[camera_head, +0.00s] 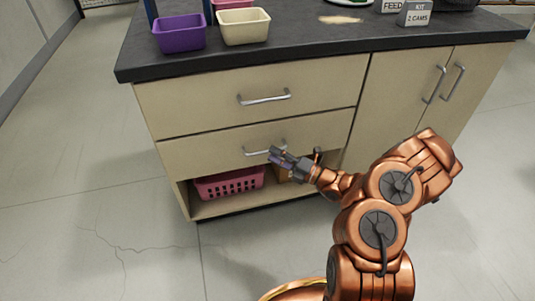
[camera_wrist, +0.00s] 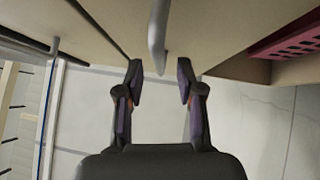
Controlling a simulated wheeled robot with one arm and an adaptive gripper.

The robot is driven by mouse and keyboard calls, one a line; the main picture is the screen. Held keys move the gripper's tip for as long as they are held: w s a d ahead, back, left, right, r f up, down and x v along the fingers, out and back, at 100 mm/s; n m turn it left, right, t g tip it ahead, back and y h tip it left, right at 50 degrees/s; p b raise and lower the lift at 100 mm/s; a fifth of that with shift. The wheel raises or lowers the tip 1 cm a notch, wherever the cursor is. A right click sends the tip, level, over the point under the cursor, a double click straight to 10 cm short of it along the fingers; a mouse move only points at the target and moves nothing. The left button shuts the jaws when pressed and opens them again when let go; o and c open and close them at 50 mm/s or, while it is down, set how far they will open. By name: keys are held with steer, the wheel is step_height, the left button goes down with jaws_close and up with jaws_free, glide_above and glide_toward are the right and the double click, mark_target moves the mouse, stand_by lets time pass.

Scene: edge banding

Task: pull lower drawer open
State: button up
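The lower drawer (camera_head: 220,148) is a beige front below the upper drawer, and it looks closed. Its silver bar handle (camera_head: 264,151) is partly behind my gripper in the head view. My gripper (camera_head: 273,156) is at the right part of this handle. In the wrist view my gripper (camera_wrist: 160,80) is open, with one dark finger on each side of the handle (camera_wrist: 158,38). The handle's end reaches between the fingertips, with a gap on both sides. I cannot tell how deep the handle sits between the fingers.
The upper drawer (camera_head: 182,99) has its own handle (camera_head: 264,97) and looks closed. Below is an open shelf with a pink basket (camera_head: 230,184). Cabinet doors (camera_head: 395,95) stand to the right. A purple bin (camera_head: 179,33) and a cream bin (camera_head: 243,27) stand on the dark counter. The floor in front is clear.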

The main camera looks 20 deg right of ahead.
steer(key=shift+b+x, duration=0.35)
steer(key=shift+x, duration=1.35)
jaws_close()
